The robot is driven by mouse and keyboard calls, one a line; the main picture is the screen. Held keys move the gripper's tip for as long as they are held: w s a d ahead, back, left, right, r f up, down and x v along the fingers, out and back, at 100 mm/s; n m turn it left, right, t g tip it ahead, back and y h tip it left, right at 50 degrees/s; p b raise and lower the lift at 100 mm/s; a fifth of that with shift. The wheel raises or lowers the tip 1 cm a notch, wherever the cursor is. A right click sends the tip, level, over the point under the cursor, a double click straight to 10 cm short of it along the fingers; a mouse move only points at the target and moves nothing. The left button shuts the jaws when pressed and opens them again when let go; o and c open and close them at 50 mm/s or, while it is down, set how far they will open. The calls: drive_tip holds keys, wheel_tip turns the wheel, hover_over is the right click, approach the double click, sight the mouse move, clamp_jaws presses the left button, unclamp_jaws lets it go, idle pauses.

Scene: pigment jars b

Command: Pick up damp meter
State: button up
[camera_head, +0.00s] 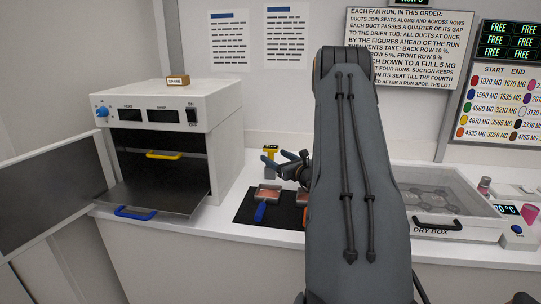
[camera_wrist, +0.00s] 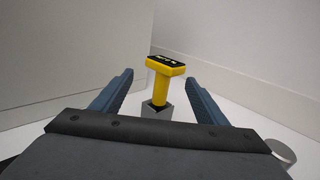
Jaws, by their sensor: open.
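The damp meter (camera_head: 270,155) is yellow with a dark top face. It stands upright in a small grey holder (camera_head: 270,172) at the back of the counter, right of the oven. In the wrist view the damp meter (camera_wrist: 160,80) is ahead, between and beyond my two blue fingers, its lower end in the grey holder (camera_wrist: 157,110). My gripper (camera_wrist: 160,88) is open and empty, and no finger touches the meter. In the head view my gripper (camera_head: 284,160) is close in front of the meter, partly hidden by my arm.
An oven (camera_head: 165,110) with its door open stands at left. A black mat (camera_head: 240,212) with a blue-handled scoop (camera_head: 261,211) lies in front of the meter. A dry box (camera_head: 450,228) stands at right. The wall is close behind the meter.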

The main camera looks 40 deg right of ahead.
sight(272, 154)
drive_tip(key=w, duration=0.1)
drive_tip(key=w+p, duration=0.1)
drive_tip(key=w, duration=0.1)
drive_tip(key=w+p, duration=0.1)
drive_tip(key=w, duration=0.1)
drive_tip(key=shift+d, duration=0.35)
drive_tip(key=c, duration=0.9)
